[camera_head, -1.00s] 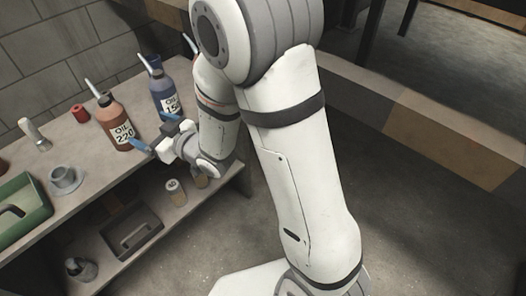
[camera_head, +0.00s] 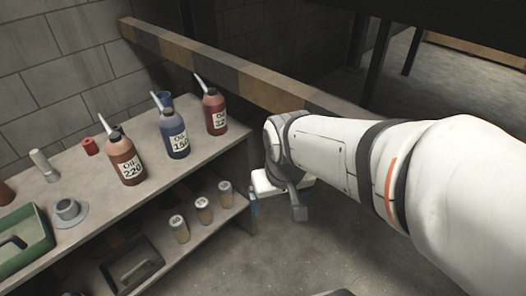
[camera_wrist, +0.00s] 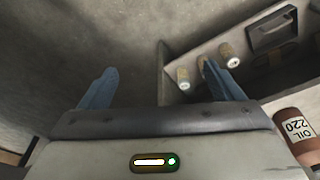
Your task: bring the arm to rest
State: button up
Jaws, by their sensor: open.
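My gripper (camera_wrist: 160,88) shows in the wrist view with its two blue fingers spread wide apart and nothing between them. In the head view my gripper (camera_head: 277,203) hangs beyond the right end of the shelf, over the floor, partly hidden by my own wrist. My arm reaches in from the right side of the head view, bent down at the wrist. The gripper appears apart from the shelf and the bottles.
The shelf's top (camera_head: 90,180) bears a brown oil bottle (camera_head: 125,160), a blue one (camera_head: 174,136), a red one (camera_head: 215,112), a grey cup (camera_head: 68,210) and a green tray (camera_head: 45,238). Several small cans (camera_head: 203,208) stand on the lower level. Floor (camera_head: 260,260) is clear.

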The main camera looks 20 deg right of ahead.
jog(key=shift+s+d+r, duration=0.15)
jog(key=shift+s+d, duration=0.4)
jog(key=shift+s, duration=0.05)
